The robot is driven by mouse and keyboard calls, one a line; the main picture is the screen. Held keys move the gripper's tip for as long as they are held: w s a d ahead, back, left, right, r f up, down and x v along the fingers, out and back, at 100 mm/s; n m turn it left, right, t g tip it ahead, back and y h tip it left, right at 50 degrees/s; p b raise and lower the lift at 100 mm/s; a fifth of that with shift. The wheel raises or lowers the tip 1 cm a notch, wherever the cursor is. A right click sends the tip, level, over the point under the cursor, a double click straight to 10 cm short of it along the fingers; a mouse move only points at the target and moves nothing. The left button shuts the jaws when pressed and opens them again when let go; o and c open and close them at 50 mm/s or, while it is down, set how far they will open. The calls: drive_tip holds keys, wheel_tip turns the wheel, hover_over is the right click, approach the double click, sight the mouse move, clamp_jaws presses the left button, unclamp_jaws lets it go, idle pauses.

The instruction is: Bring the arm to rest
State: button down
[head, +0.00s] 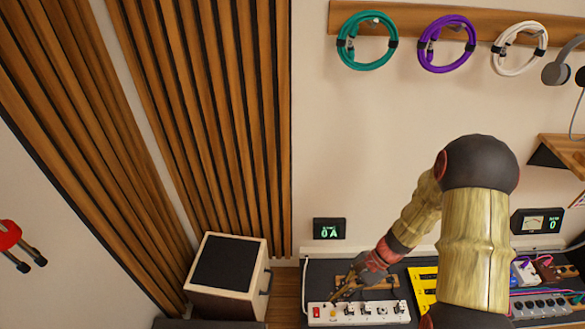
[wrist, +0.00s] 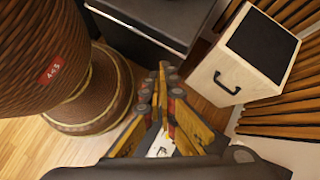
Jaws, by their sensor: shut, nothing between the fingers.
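My arm reaches down over the bench in the head view, and my gripper (head: 345,292) is low at its end, above or beside a white power strip (head: 375,312). I cannot tell whether it touches the strip. In the wrist view my gripper's yellow and grey fingers (wrist: 163,72) come together at their tips, with nothing held between them. A small white patch shows between the finger bases, too small to identify.
A wooden box with a dark top (head: 228,277) stands left of the bench; the wrist view shows its handle (wrist: 228,82). A yellow item (head: 423,288) and a pedal-like row (head: 540,305) lie right. Coiled cables (head: 368,42) hang above. A display (head: 329,229) is on the wall.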

drive_tip(key=s+d+r+n+t+h, duration=0.1)
drive_tip(key=s+r+n+t+h, duration=0.1)
drive_tip(key=r, duration=1.1)
drive_tip(key=s+d+r+n+t+h+p, duration=0.1)
drive_tip(key=s+d+r+n+t+h, duration=0.1)
drive_tip(key=r, duration=1.1)
drive_tip(key=s+d+r+n+t+h+p, duration=0.1)
drive_tip(key=s+r+n+t, duration=0.4)
drive_tip(key=r, duration=0.8)
drive_tip(key=s+d+n+h, duration=0.1)
drive_tip(key=n+h, duration=0.1)
drive_tip(key=shift+d+r+h, duration=0.15)
drive_tip(key=shift+d+h, duration=0.05)
drive_tip(key=shift+h, duration=0.1)
drive_tip(key=shift+d, duration=0.1)
